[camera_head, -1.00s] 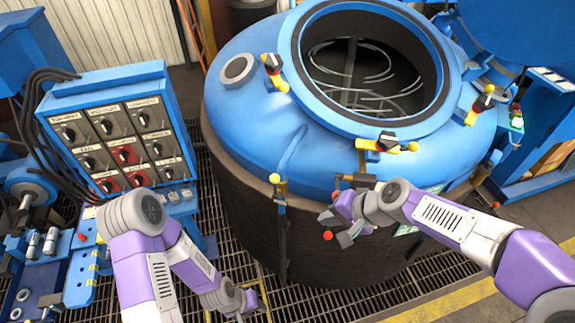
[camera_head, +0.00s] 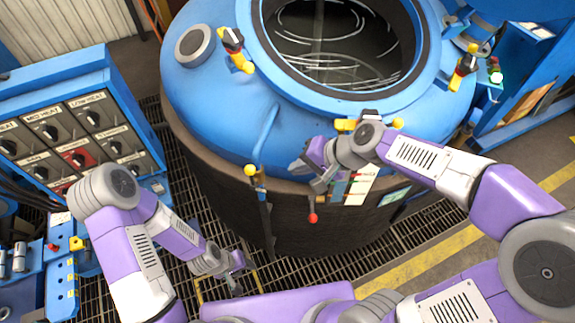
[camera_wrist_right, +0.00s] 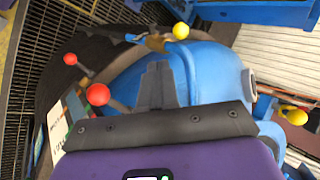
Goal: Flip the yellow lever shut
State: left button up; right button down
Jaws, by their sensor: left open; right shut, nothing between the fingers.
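The lever with a yellow ball knob (camera_head: 250,170) stands on the front of the blue furnace, at its rim. The knob also shows in the right wrist view (camera_wrist_right: 181,31), beyond the fingertips. My right gripper (camera_head: 302,168) is shut and empty, right of the knob and apart from it, over the furnace's front edge. Its dark closed fingers show in the wrist view (camera_wrist_right: 156,85) against the blue shell. My left gripper (camera_head: 238,274) is open and empty, low over the floor grating in front of the furnace.
A red-knobbed lever (camera_head: 313,218) is below my right gripper; two red balls show in the wrist view (camera_wrist_right: 97,94). Yellow clamps (camera_head: 237,52) sit around the open furnace mouth (camera_head: 335,45). A control panel (camera_head: 75,130) stands at the left.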

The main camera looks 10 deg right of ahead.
jog(key=b, duration=0.2)
send_near(252, 178)
jog(key=f, duration=0.2)
pick_arm(q)
jog(key=shift+w+f, duration=0.1)
jog(key=shift+f, duration=1.05)
pick_arm(e)
jog(key=shift+w+a, duration=0.95)
jog(key=shift+a, duration=0.1)
